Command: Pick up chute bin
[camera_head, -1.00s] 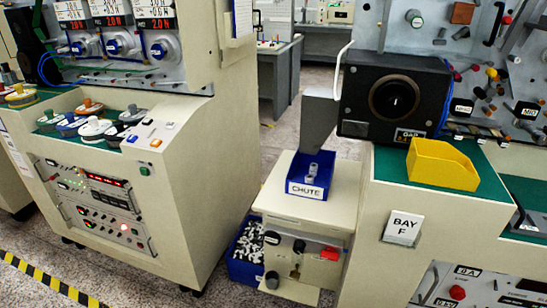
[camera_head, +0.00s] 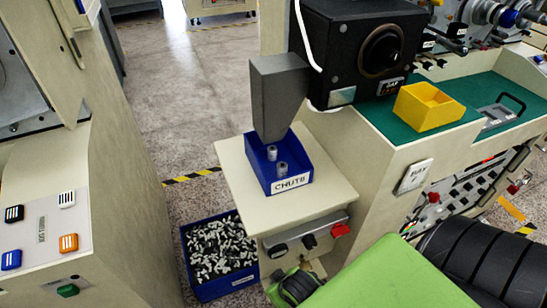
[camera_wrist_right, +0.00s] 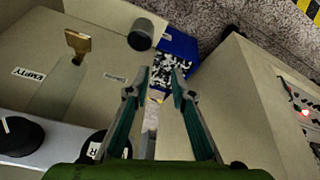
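The chute bin (camera_head: 293,186) is a small open blue bin with a white "CHUTE" label. It sits upright on a cream stand (camera_head: 330,196), below the grey chute (camera_head: 280,95), and two small grey cylindrical pieces (camera_head: 276,157) show inside. My right gripper (camera_wrist_right: 159,76) is open and empty in the right wrist view, with the floor bin beyond its fingertips. The chute bin cannot be made out in that view. In the head view my green right arm enters at the lower right, beside the stand's front; its fingers are not clear there. My left gripper is out of view.
A blue floor bin (camera_head: 188,262) full of black and white pieces stands left of the stand; it also shows in the right wrist view (camera_wrist_right: 180,52). A black machine (camera_head: 370,45) and a yellow bin (camera_head: 428,105) are right of the chute. A cream console (camera_head: 45,200) stands left.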

